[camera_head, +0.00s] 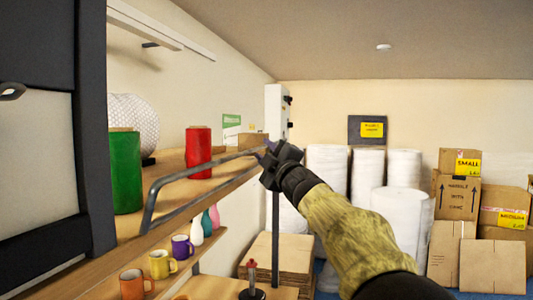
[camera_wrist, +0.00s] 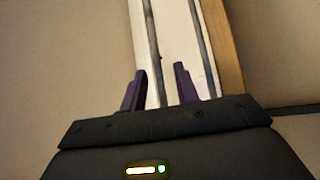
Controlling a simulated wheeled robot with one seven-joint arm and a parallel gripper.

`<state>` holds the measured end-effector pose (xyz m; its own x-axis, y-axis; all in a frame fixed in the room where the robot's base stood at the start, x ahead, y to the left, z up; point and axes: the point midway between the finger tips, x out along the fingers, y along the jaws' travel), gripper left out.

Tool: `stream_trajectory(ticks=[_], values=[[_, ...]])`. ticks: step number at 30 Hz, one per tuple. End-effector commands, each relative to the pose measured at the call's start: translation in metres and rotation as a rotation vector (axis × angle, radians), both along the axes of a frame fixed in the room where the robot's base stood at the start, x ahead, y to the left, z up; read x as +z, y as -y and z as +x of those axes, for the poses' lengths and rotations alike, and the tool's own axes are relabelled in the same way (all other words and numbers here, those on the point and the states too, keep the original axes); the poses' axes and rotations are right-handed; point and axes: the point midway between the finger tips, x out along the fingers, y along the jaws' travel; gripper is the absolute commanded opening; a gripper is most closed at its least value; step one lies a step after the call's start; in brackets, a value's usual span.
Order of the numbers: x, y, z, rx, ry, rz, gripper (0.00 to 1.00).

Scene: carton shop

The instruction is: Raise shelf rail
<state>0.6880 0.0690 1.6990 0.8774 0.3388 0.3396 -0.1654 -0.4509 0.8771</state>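The shelf rail (camera_head: 205,170) is a grey metal bar along the front of the wooden shelf (camera_head: 172,163), bent down at its near end. Its far end runs to my gripper (camera_head: 268,149), which is at the shelf's far end. In the wrist view, my gripper (camera_wrist: 160,88) has its two dark purple fingers apart. One thin dark bar (camera_wrist: 154,45) runs between them, and a second bar (camera_wrist: 201,45) passes on the right, by the right finger. I cannot tell whether a finger touches a bar.
A green roll (camera_head: 125,172) and a red roll (camera_head: 198,153) stand on the shelf. Mugs (camera_head: 161,264) and bottles (camera_head: 197,228) stand on the shelf below. White rolls (camera_head: 367,178) and cartons (camera_head: 459,195) stand at the back. A dark frame (camera_head: 92,130) borders the left.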

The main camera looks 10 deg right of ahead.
Motion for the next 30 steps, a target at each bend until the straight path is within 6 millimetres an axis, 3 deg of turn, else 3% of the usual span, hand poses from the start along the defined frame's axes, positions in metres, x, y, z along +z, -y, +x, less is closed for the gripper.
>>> stream_trajectory(ticks=[11, 30], values=[[-0.005, 0.005, -0.01, -0.002, 0.001, 0.001, 0.31], [-0.048, 0.045, -0.115, -0.002, 0.002, 0.001, 0.31]])
